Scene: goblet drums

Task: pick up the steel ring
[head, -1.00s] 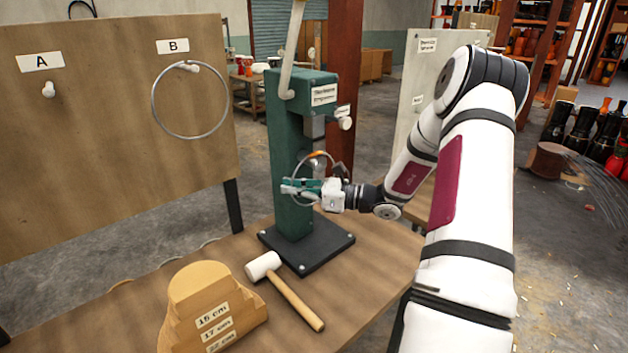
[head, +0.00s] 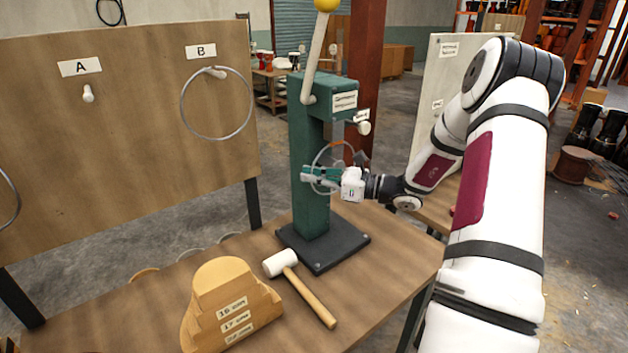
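A thin steel ring (head: 318,152) shows at my gripper (head: 312,175), in front of the green press. An orange-brown patch shows near the top of the ring. My gripper's teal fingers cross the ring's left side and appear shut on it; the fingertips are small and partly hard to make out. The ring stands roughly upright, above the press's dark base. A second thin ring (head: 183,114) hangs on the peg under label B on the wooden board.
The green press (head: 310,205) with its raised lever stands at the table's back. A white-headed mallet (head: 305,290) and a stepped wooden block (head: 230,300) lie in front. Peg A (head: 88,94) is bare. Part of another ring (head: 17,205) shows at the left edge.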

